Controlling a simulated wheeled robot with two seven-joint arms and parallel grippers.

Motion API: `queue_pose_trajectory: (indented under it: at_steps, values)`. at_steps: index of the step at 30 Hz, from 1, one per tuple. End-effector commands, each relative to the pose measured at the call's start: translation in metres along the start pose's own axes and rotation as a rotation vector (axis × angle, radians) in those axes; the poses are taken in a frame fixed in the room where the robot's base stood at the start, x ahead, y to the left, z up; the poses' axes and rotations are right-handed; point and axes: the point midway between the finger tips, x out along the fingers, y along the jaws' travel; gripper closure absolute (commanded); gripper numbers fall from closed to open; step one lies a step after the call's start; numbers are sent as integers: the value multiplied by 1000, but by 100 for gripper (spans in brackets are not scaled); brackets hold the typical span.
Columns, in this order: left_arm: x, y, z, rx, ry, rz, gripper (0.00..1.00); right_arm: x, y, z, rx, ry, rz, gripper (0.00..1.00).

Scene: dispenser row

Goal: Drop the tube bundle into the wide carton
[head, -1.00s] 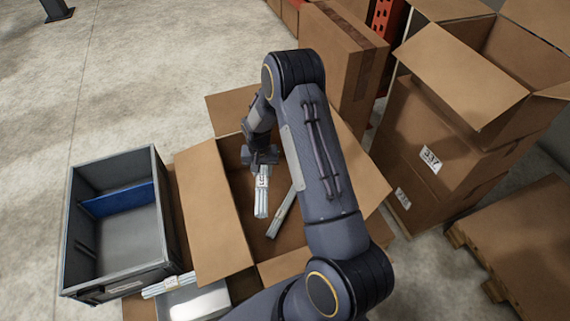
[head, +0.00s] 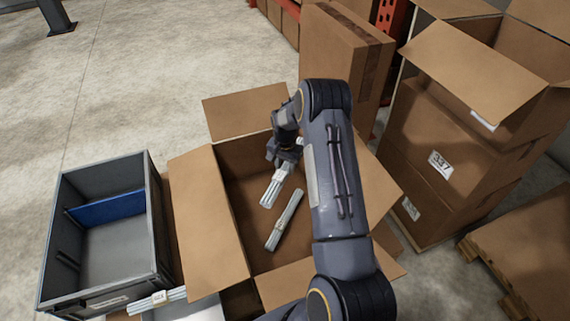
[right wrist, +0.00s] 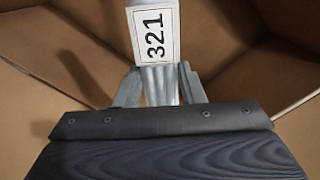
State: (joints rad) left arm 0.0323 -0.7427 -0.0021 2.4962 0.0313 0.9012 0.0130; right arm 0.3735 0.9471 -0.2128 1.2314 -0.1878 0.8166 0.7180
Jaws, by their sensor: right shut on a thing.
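My right gripper (head: 285,155) reaches down into the open wide carton (head: 210,225), whose flaps are spread outward. It is shut on a bundle of pale tubes (head: 275,188) with a white label. In the right wrist view the held tube bundle (right wrist: 160,85) shows the number 321 on its label, between the two fingers, with brown carton walls around it. Another tube bundle (head: 285,220) lies inside the carton, on its floor. A third tube bundle (head: 157,300) lies outside the carton, at its front left. My left gripper is not in view.
A grey bin (head: 150,225) with a blue divider (head: 110,208) stands left of the carton. A tall closed carton (head: 340,60) stands behind. Stacked cartons (head: 455,130), the top one open, and a wooden pallet (head: 525,240) are at the right.

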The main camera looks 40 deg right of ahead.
Motion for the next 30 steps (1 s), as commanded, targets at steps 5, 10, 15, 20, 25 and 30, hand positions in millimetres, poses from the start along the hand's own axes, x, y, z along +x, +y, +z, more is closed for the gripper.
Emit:
queue_pose_trajectory:
  at_steps: [5,10,15,20,25,30]
  values:
    - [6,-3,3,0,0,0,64,11,0,0,0,1,-2,90]
    - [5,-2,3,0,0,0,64,10,0,0,0,1,-1,90]
    - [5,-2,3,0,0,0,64,10,0,0,0,1,-1,49]
    - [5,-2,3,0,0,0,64,10,0,0,-1,1,-1,39]
    - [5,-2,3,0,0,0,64,10,0,0,-1,0,-1,39]
    - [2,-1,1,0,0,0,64,-6,-1,0,-2,1,-2,39]
